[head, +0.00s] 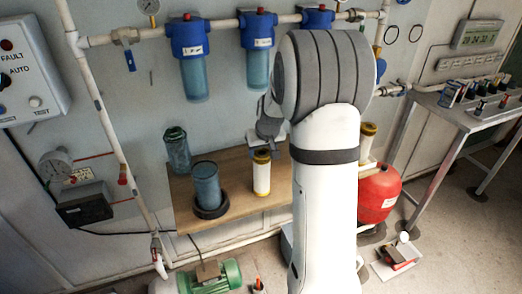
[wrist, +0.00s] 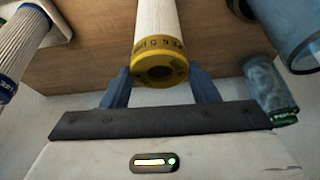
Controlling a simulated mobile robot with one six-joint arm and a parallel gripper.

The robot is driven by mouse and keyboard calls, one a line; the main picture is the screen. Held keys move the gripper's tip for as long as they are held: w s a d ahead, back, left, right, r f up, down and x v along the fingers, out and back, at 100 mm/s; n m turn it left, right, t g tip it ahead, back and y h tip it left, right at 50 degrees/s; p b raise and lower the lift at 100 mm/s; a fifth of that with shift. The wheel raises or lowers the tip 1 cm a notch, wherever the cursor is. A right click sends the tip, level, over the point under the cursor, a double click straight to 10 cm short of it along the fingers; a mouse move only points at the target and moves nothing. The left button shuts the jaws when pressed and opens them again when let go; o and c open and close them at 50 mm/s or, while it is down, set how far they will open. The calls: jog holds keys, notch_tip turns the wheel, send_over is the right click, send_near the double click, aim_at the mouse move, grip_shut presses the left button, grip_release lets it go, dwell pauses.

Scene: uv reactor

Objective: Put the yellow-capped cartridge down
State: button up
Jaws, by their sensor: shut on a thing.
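The yellow-capped cartridge (head: 261,174) is a white cylinder with yellow ends, upright over the wooden bench in the head view. In the wrist view its yellow cap (wrist: 162,66) faces the camera, with a dark hole in the middle. My gripper (wrist: 161,88) is shut on the cartridge near this cap, one blue finger on each side. In the head view my gripper (head: 268,128) is partly hidden by my arm. I cannot tell whether the cartridge's lower end touches the bench.
Another yellow-ended cartridge (head: 367,142) stands right of my arm. A blue-ended cartridge (wrist: 17,48) is at left in the wrist view. Filter housings (head: 192,60) hang above.

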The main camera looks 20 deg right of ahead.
jog(key=o, duration=1.3)
jog(key=shift+r, duration=0.2)
jog(key=v, duration=1.1)
jog(key=shift+n+g, duration=0.4)
jog(key=shift+g, duration=0.5)
jog(key=s+a, duration=0.4)
jog(key=s, duration=0.4)
jog(key=s+a+f, duration=0.1)
jog(key=s+a, duration=0.3)
jog(key=s, duration=0.5)
jog(key=s+a+f, duration=0.1)
jog(key=s+a, duration=0.3)
jog(key=s, duration=0.4)
jog(key=shift+s+b, duration=0.3)
jog(key=shift+b, duration=0.05)
